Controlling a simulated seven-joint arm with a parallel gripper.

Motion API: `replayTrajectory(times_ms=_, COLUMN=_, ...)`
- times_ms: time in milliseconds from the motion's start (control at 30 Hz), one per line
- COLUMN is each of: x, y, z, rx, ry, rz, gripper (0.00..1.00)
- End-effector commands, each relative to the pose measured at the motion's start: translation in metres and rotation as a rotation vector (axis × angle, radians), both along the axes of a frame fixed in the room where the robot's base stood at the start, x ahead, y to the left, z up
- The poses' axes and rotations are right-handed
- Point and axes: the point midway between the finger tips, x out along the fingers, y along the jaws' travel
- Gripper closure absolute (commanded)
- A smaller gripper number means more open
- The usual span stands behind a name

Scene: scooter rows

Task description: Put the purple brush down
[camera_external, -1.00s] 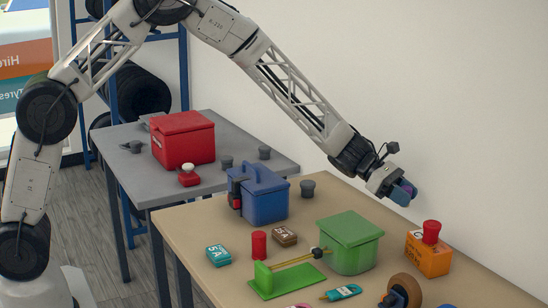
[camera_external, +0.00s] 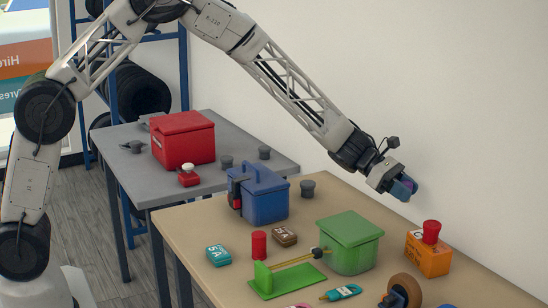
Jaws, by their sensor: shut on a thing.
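My gripper (camera_external: 395,185) is at the right, above the back edge of the tan table (camera_external: 195,232), near the white wall. It is shut on the purple brush (camera_external: 405,188), of which only a small dark purple and blue part shows at the jaws. The rest of the brush is hidden by the gripper or too small to make out. The gripper and brush are in the air, above and behind the green box and the orange box.
On the tan table are a green box (camera_external: 350,245), a blue box (camera_external: 262,200), an orange box (camera_external: 428,256) with a red cylinder (camera_external: 431,231) on top, a teal block (camera_external: 218,255) and a brown block (camera_external: 284,236). A grey table (camera_external: 235,178) holds a red box (camera_external: 183,140).

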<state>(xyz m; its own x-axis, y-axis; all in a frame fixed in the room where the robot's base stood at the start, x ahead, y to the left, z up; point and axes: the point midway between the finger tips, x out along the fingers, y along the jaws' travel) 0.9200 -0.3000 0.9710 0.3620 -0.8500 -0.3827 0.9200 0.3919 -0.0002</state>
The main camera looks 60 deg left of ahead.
Motion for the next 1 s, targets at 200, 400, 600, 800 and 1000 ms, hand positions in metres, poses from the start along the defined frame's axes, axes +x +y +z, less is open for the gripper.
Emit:
replayTrajectory(times_ms=200, x=0.000, y=0.000, z=0.002, rx=0.000, ry=-0.001, rz=0.000, gripper=0.88)
replayTrajectory(times_ms=400, x=0.000, y=0.000, z=0.018, rx=0.000, ry=-0.002, rz=0.000, gripper=0.88)
replayTrajectory(times_ms=600, x=0.000, y=0.000, z=0.050, rx=-0.001, ry=-0.004, rz=0.000, gripper=0.88)
replayTrajectory(times_ms=800, x=-0.017, y=0.033, z=0.056, rx=0.005, ry=-0.003, rz=0.006, gripper=0.88)
replayTrajectory(times_ms=1000, x=-0.045, y=0.078, z=0.064, rx=0.014, ry=-0.005, rz=0.011, gripper=0.88)
